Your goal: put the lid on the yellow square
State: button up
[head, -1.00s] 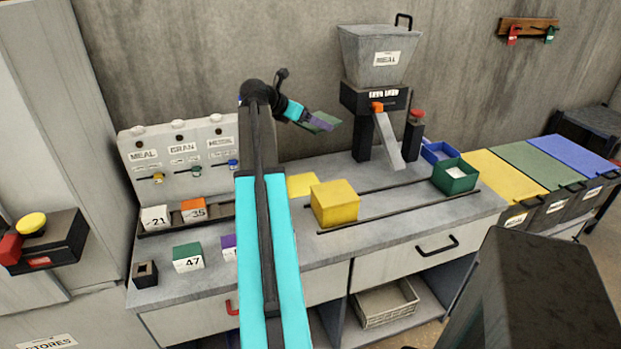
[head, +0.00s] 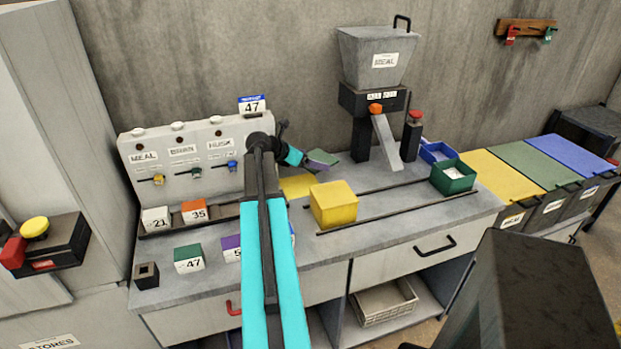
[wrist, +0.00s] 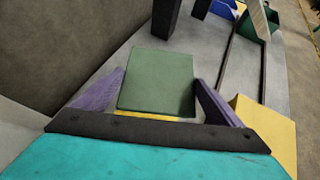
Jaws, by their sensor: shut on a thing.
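The lid is a flat green square plate (head: 323,157). My gripper (head: 318,162) is shut on it, with a purple finger on each side, and holds it tilted in the head view. In the wrist view the lid (wrist: 157,80) fills the space between the fingers of my gripper (wrist: 159,84). The yellow square (head: 297,186) lies flat on the grey bench, below and left of the lid in the head view, partly hidden by my arm. In the wrist view a thin strip of the yellow square (wrist: 148,114) shows past the lid's near edge. The lid appears above the bench.
A yellow box (head: 336,204) stands between dark rails, right of the yellow square, close to my right finger in the wrist view. A green open box (head: 454,178) stands farther along the rails. The hopper's chute (head: 388,142) stands behind. Labelled blocks (head: 188,258) sit left.

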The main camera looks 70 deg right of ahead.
jog(key=shift+f, duration=2.1)
jog(key=shift+f+p, duration=0.5)
jog(key=shift+f, duration=1.6)
jog(key=o, duration=0.9)
jog(key=shift+f, duration=0.1)
jog(key=b+v, duration=0.1)
jog(key=v, duration=1.1)
jog(key=shift+b, duration=0.4)
